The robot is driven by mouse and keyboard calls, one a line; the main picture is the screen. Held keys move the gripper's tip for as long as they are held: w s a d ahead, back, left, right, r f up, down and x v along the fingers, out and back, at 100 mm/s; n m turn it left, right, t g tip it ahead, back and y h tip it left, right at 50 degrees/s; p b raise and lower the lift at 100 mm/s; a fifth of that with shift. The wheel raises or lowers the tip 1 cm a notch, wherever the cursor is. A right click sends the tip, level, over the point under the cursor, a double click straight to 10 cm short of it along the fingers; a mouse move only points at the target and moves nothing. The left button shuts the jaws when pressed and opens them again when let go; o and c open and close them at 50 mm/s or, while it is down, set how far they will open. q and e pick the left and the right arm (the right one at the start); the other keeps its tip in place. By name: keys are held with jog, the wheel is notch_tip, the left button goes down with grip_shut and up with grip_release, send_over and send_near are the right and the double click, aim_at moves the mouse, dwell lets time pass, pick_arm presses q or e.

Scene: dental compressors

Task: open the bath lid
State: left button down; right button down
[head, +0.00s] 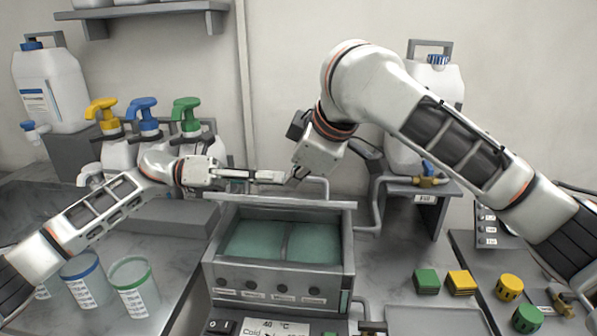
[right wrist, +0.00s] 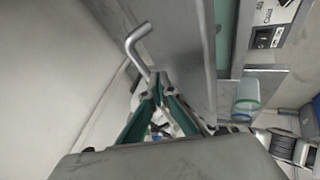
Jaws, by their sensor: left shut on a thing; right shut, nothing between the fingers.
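The bath (head: 348,270) stands at the front centre of the bench. Its teal inside shows, uncovered from above. The grey bath lid (head: 285,203) is raised at its back edge and seen nearly edge-on. The lid's bent metal handle (head: 326,188) rises beyond it; in the right wrist view the lid (right wrist: 185,40) and handle (right wrist: 136,40) show close up. My left gripper (head: 272,177) is shut on the handle, though its fingers hide the grip. My right gripper (head: 294,181) is shut and empty beside the handle; its fingertips meet in the wrist view (right wrist: 158,85).
Pump bottles (head: 145,140) stand at the back left, with a large jug (head: 50,90) beside them. Beakers (head: 135,290) stand at the front left. A grey stand (head: 425,195) with a jug is behind right. Green and yellow blocks (head: 443,281) lie at right.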

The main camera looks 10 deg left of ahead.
jog(key=shift+w+d+r, duration=0.1)
jog(key=shift+w+r, duration=0.15)
jog(key=shift+w, duration=0.5)
pick_arm(q)
jog(key=shift+s+d, duration=0.1)
pick_arm(e)
jog(key=shift+w, duration=0.1)
